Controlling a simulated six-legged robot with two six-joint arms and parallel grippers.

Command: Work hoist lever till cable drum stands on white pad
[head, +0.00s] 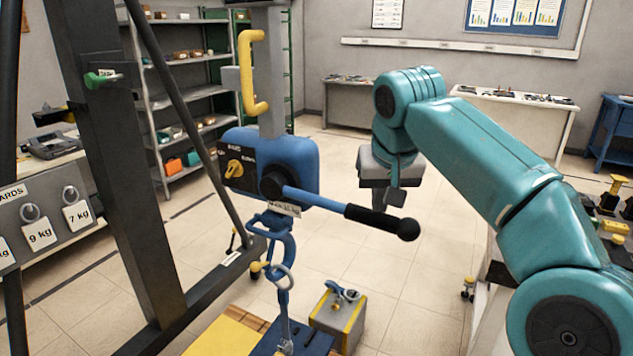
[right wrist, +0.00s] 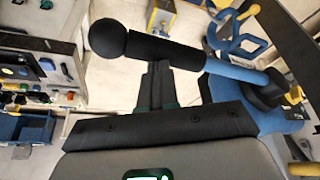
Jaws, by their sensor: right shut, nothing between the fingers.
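The blue hoist (head: 300,160) hangs in the middle of the head view. Its lever (head: 318,200) sticks out to the right, with a black grip (head: 375,218) ending in a black ball. My right gripper (head: 396,197) is shut and empty, close to the black grip. In the right wrist view, its closed fingers (right wrist: 158,75) reach the edge of the black grip (right wrist: 165,50); I cannot tell whether they touch. Below the hoist hangs a blue hook (head: 275,235) with a steel ring. I cannot make out the cable drum or the white pad. My left gripper is not in view.
A dark steel post (head: 125,150) with a diagonal brace stands left of the hoist. A yellow-sided grey block (head: 340,315) with a shackle is on the lower right of the hook. A yellow selector knob (head: 235,168) is on the hoist's face. Floor behind is clear.

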